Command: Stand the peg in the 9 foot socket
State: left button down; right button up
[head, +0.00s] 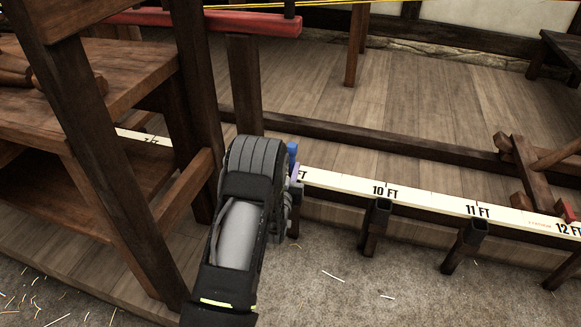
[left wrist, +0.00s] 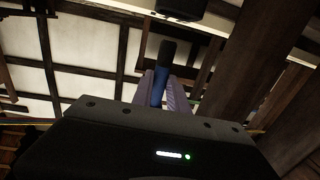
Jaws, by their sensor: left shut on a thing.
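A blue peg (head: 292,150) is held in my left gripper (head: 294,172), which is shut on it. In the head view its blue end sticks up above the pale purple fingers. In the left wrist view the peg (left wrist: 160,86) shows blue with a dark end between the two fingers (left wrist: 164,92). A dark post (head: 295,222) shows partly below the gripper, left of the 10 FT one. The peg's lower end and any contact with a socket are hidden. My right gripper is not in view.
A white measuring strip (head: 340,181) runs right along a low beam. Dark sockets stand before 10 FT (head: 379,211) and 11 FT (head: 475,230). A wooden bench (head: 120,75) and posts crowd the left. A wooden stand (head: 535,175) is at the right.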

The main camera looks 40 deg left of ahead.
pick_arm(q)
jog(key=shift+f+b, duration=2.35)
jog(key=shift+f, duration=0.45)
jog(key=shift+f+b, duration=0.55)
jog(key=shift+f, duration=0.25)
jog(key=c, duration=1.2)
grip_release()
